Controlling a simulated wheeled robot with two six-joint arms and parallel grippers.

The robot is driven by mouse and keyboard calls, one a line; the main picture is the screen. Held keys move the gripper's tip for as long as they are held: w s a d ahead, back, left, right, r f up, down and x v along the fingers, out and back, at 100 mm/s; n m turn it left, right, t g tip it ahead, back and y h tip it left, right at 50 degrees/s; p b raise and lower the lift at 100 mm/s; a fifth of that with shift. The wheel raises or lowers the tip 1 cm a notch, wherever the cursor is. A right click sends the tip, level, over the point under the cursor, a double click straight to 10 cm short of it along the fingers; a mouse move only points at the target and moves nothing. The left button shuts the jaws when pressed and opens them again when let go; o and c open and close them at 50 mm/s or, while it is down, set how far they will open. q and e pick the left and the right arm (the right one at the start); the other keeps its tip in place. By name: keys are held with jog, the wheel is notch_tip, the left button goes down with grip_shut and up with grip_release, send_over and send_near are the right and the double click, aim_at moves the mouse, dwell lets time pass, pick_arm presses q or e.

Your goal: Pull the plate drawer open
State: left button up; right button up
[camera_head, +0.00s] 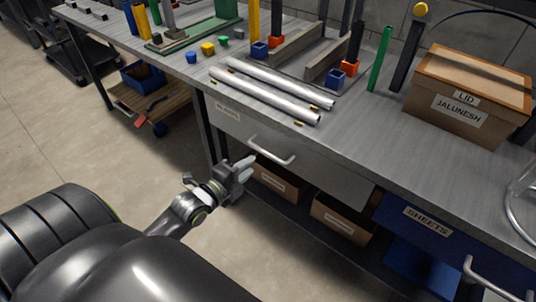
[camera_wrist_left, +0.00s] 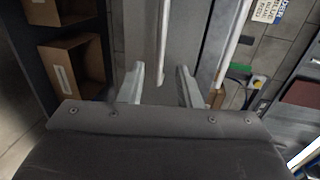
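The plate drawer (camera_head: 325,177) is a grey front under the bench top with a small label (camera_head: 227,112) at its upper left. It looks shut, about flush with the bench. Its pale bar handle (camera_head: 271,152) is on the front. My left gripper (camera_head: 249,163) is just left of and slightly below the handle. In the left wrist view, the left gripper's fingers (camera_wrist_left: 162,84) are spread apart. The handle (camera_wrist_left: 163,42) runs lengthwise in line with the gap between them. I cannot tell whether either finger touches it. My right gripper is not in view.
The bench top (camera_head: 385,130) holds metal tubes (camera_head: 270,90), coloured blocks and a lidded cardboard box (camera_head: 470,95). Cardboard boxes (camera_head: 342,217) sit on the shelf below the drawer. A blue drawer labelled SHEETS (camera_head: 428,222) is to the right.

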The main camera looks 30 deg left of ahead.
aim_at(268, 152)
pick_arm(q)
jog(key=x, duration=0.9)
jog(key=shift+w+f, duration=0.1)
jog(key=shift+w, duration=0.1)
grip_shut()
